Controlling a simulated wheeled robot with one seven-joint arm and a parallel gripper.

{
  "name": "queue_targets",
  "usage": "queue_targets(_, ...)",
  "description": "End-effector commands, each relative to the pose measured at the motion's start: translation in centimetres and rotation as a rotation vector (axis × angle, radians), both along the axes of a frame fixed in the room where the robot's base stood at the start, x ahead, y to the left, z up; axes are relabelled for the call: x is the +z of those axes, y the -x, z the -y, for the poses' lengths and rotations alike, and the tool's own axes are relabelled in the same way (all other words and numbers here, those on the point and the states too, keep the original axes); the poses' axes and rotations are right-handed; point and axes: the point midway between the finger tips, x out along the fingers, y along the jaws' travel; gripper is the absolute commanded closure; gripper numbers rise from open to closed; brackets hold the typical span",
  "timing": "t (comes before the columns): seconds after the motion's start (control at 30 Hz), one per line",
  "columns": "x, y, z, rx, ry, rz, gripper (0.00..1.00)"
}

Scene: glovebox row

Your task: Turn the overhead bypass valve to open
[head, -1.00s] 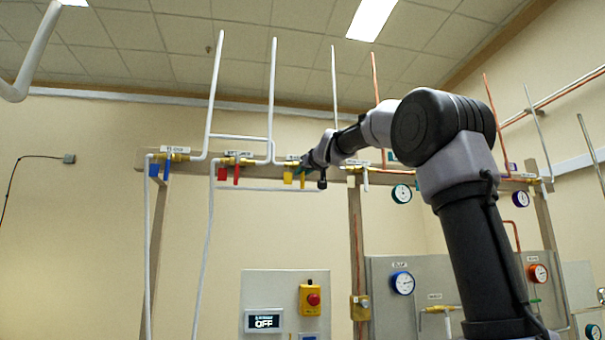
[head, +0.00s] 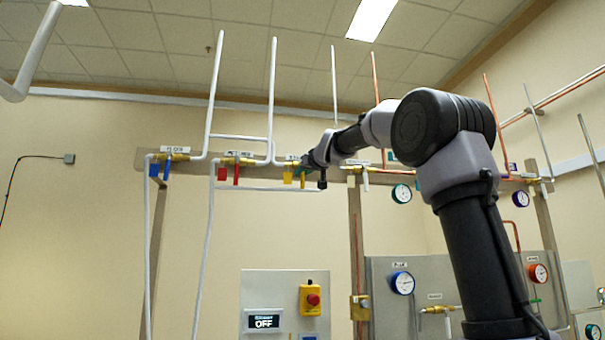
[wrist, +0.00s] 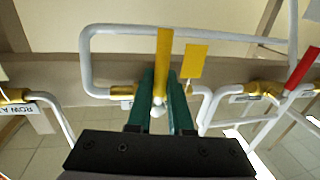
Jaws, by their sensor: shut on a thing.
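The overhead valve's yellow lever (wrist: 163,60) stands between the two green fingers of my gripper (wrist: 161,100) in the wrist view. The fingers are shut on it, and they hide part of the lever and the valve body. In the head view my gripper (head: 306,168) is up at the pipe rail, and the yellow lever (head: 303,181) hangs down beside it. A yellow tag (wrist: 194,62) hangs next to the lever; it also shows in the head view (head: 287,178). The valve's label is too small to read.
Other valves on the rail have a red handle (head: 236,173), a blue handle (head: 154,170) and a white handle (head: 366,181). White pipes (wrist: 88,70) run close around my gripper. A panel with a red emergency button (head: 313,299) and an "OFF" display (head: 264,321) stands below.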

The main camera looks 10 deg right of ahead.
Motion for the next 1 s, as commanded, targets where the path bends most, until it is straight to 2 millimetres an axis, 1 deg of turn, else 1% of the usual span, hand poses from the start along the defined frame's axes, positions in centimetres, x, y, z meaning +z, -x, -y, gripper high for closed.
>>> queue_targets(0.13, -0.05, -0.04, 0.24, -0.002, 0.065, -0.002, 1.0)
queue_targets(0.3, 0.07, -0.05, 0.62, -0.003, 0.255, -0.002, 1.0)
queue_targets(0.43, 0.17, -0.05, 0.7, -0.001, 0.367, -0.001, 1.0)
queue_targets(0.53, 0.14, -0.04, 0.67, 0.001, 0.397, -0.003, 1.0)
queue_targets(0.77, 0.13, -0.03, 0.64, 0.001, 0.397, -0.003, 1.0)
queue_targets(0.8, 0.13, -0.03, 0.64, 0.001, 0.397, -0.003, 0.7)
queue_targets(0.83, 0.13, -0.03, 0.64, 0.001, 0.397, -0.003, 0.59)
queue_targets(0.87, 0.14, -0.03, 0.64, 0.001, 0.397, -0.003, 0.52)
queue_targets(1.0, 0.18, -0.02, 0.64, 0.001, 0.396, -0.002, 0.52)
